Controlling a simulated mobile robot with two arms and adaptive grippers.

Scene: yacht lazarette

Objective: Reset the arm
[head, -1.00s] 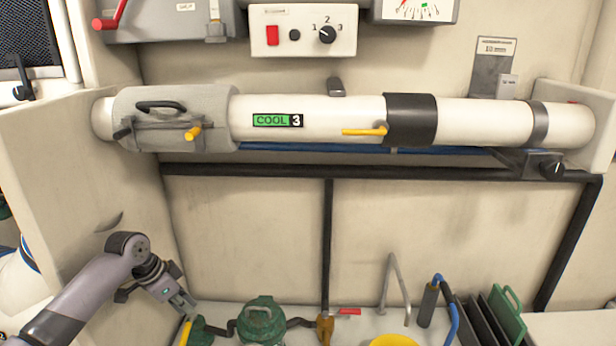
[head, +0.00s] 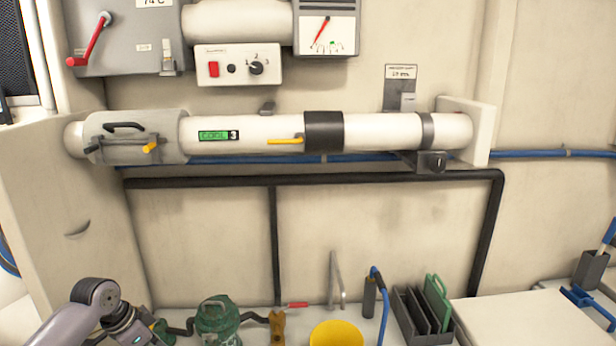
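My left arm comes in at the bottom left of the head view. Its wrist (head: 122,322) is near the bottom edge, left of a green strainer-like pot (head: 217,322). The fingertips of the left gripper are cut off or hidden at the bottom edge, so I cannot tell whether it is open or shut. My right arm and gripper are not in view.
A white pipe (head: 262,133) with a grey clamshell cover (head: 138,134) runs along the wall. A control box (head: 239,65) and gauge (head: 327,32) are above. A yellow bucket (head: 336,336), a rack with green plates (head: 422,313) and a pale bare top (head: 540,318) stand below.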

